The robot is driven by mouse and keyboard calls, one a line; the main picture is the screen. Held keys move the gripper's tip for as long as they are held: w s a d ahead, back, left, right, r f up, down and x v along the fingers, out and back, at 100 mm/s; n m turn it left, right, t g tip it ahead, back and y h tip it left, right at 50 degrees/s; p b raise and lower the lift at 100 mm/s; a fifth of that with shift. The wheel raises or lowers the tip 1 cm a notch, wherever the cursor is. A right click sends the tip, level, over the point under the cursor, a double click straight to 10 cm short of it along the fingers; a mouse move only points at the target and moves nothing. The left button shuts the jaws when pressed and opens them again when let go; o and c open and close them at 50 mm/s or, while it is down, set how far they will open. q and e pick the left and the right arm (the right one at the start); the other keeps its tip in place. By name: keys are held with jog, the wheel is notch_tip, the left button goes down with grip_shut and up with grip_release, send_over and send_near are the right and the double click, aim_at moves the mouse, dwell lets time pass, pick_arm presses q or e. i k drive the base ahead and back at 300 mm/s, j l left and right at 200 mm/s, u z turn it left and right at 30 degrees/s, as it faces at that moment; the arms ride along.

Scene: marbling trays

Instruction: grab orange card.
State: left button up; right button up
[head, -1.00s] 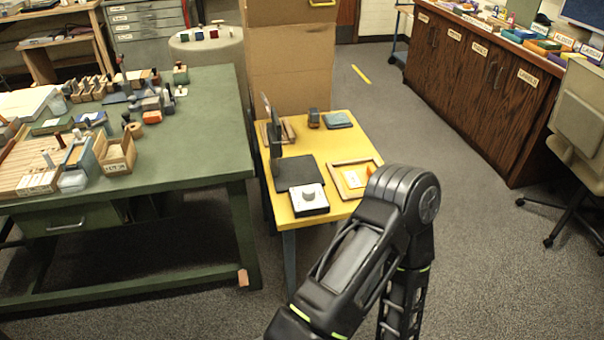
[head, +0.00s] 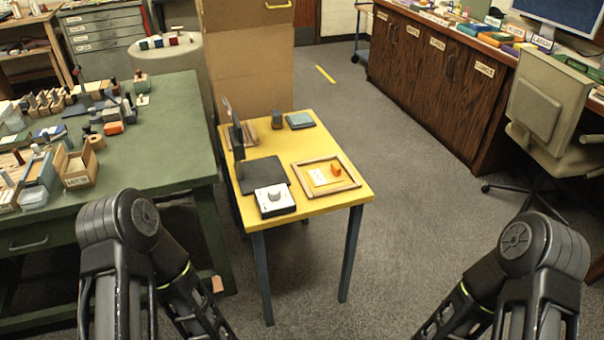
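On the yellow table, a wooden-framed tray (head: 349,186) holds a flat yellow-orange card (head: 329,180) with a white label on it. A small, bright orange piece (head: 336,168) sits beside it in the tray; its exact shape is too small to tell. Links of both my arms show at the lower left and lower right, well short of the table. Neither of my grippers is in view.
The yellow table (head: 318,208) also bears a white box with a knob (head: 275,200), a dark stand (head: 262,173), a dark block (head: 277,120) and a teal pad (head: 300,120). A green workbench (head: 165,135) stands left. Grey floor (head: 415,200) is clear to the right.

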aim_at(327, 175)
jog(key=i+j, duration=0.2)
jog(key=i, duration=0.3)
jog(key=i+j, duration=0.2)
jog(key=i, duration=0.3)
jog(key=z, duration=1.65)
